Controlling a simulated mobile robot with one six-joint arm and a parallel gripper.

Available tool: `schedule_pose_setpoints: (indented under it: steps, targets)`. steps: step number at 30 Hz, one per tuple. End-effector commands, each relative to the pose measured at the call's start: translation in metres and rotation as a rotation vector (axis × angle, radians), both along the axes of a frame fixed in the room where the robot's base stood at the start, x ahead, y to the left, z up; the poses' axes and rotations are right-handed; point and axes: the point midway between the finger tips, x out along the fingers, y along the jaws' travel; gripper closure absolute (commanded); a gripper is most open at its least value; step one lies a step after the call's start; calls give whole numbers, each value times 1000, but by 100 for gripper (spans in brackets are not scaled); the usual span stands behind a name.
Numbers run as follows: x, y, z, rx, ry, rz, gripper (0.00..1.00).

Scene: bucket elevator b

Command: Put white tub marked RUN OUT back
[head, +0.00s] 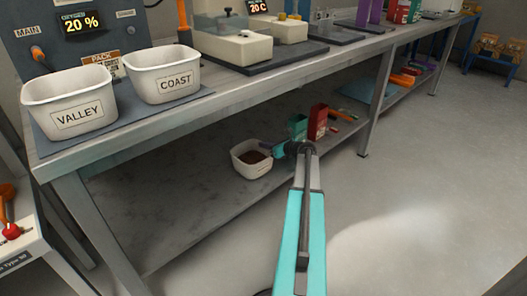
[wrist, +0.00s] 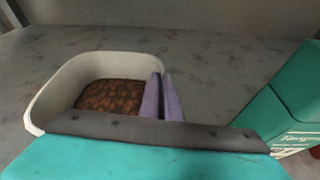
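A white tub (head: 245,166) with brown contents is over the lower shelf, upright or nearly so; no RUN OUT marking shows on the sides I see. It also shows in the wrist view (wrist: 70,72), its near side hidden behind my gripper's body. My gripper (head: 268,150) is at the tub's right rim. In the wrist view its two purple fingers (wrist: 162,98) are close together, one on each side of that wall, and look shut on it. I cannot tell whether the tub's base touches the shelf.
White tubs marked VALLEY (head: 78,104) and COAST (head: 164,74) stand on a mat on the upper bench. On the lower shelf (head: 185,205), a green box (head: 298,126) and a red box (head: 318,121) stand right of the white tub. The shelf's left part is clear.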

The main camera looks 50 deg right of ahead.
Motion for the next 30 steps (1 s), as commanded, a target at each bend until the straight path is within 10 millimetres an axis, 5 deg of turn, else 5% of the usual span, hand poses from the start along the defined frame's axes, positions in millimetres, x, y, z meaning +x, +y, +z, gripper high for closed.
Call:
schedule_pose_setpoints:
  steps: [17, 21, 30]
  targets:
    - [0, -1, -9, 1, -2, -2, 100]
    - [-1, -1, -10, 0, -1, -1, 78]
    - [-1, -1, -10, 0, -1, -1, 78]
